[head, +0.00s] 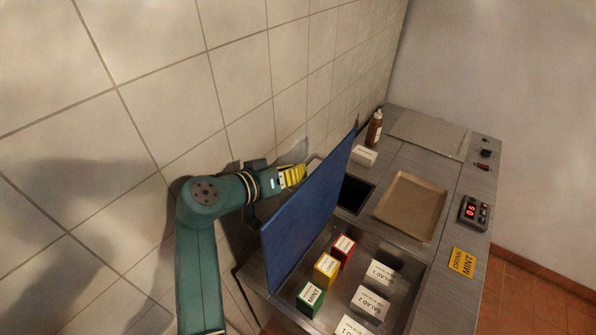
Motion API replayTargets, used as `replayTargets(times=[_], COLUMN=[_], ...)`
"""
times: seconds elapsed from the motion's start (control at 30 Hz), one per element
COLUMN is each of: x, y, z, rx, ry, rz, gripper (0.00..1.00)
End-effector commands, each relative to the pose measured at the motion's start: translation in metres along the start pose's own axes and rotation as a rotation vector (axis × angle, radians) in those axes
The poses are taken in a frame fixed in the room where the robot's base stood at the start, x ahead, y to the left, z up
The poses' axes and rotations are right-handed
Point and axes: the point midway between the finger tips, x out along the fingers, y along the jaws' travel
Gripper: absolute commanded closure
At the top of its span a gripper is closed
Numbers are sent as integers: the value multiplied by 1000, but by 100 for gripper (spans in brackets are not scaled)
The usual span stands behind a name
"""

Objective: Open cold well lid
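The blue cold well lid (312,210) stands raised and steeply tilted at the wall side of the cold well (416,300). The well is uncovered and its contents show. My gripper (297,175), with yellow fingers, is on the wall side of the lid, near its upper edge. A thin grey bar (314,158) curves beside the fingertips. I cannot tell whether the fingers touch the lid or the bar, or whether they are open or shut.
The well holds a green mint box (310,298), a yellow box (327,268), a red box (343,249) and white salad boxes (371,301). Beyond are a tan tray (411,207), a dark opening (354,194), a brown bottle (375,128) and a timer (474,212). The tiled wall (235,85) is close behind my arm.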

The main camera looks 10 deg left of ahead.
Motion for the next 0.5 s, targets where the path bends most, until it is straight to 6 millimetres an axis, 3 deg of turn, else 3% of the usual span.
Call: replayTargets(times=[0.07,0.1,0.17,0.5], x=[4,4,3,-2], y=[-3,-3,-2,-1], z=[8,8,7,3], rx=[-8,-7,-7,-2], ry=[-13,-13,-12,-5], rz=[-2,-2,-2,-2], gripper=[100,87,76,74])
